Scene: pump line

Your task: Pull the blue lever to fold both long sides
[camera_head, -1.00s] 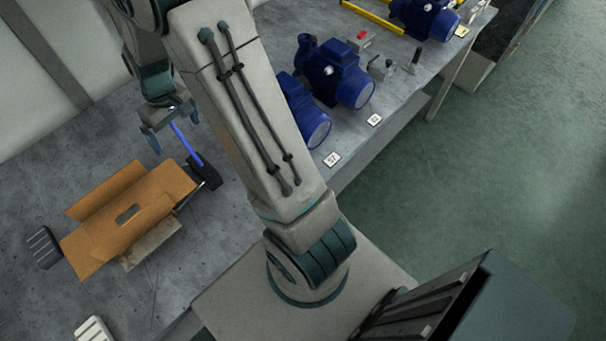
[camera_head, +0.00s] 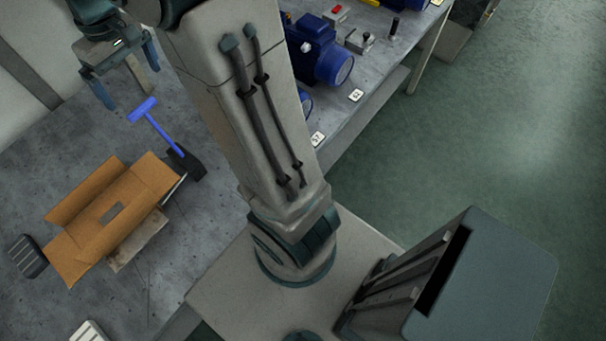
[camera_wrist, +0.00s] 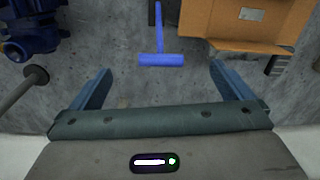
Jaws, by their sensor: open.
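The blue T-shaped lever (camera_head: 158,128) rises from a black base (camera_head: 188,166) beside the cardboard box. Its crossbar also shows in the wrist view (camera_wrist: 161,60). The open brown cardboard box (camera_head: 110,215) lies on the bench with a long flap standing up and spread on its far left side. My gripper (camera_head: 128,88) is open and empty, beyond the lever in the head view and apart from it. In the wrist view the crossbar lies in front of the gap between my fingers (camera_wrist: 160,75), touching neither. Part of the box is cut off there.
Blue pumps (camera_head: 318,50) stand along the bench's right side, partly behind my arm. A dark ribbed block (camera_head: 27,256) and a white one (camera_head: 88,331) lie by the box. A grey rod with a round end (camera_wrist: 36,75) is left in the wrist view.

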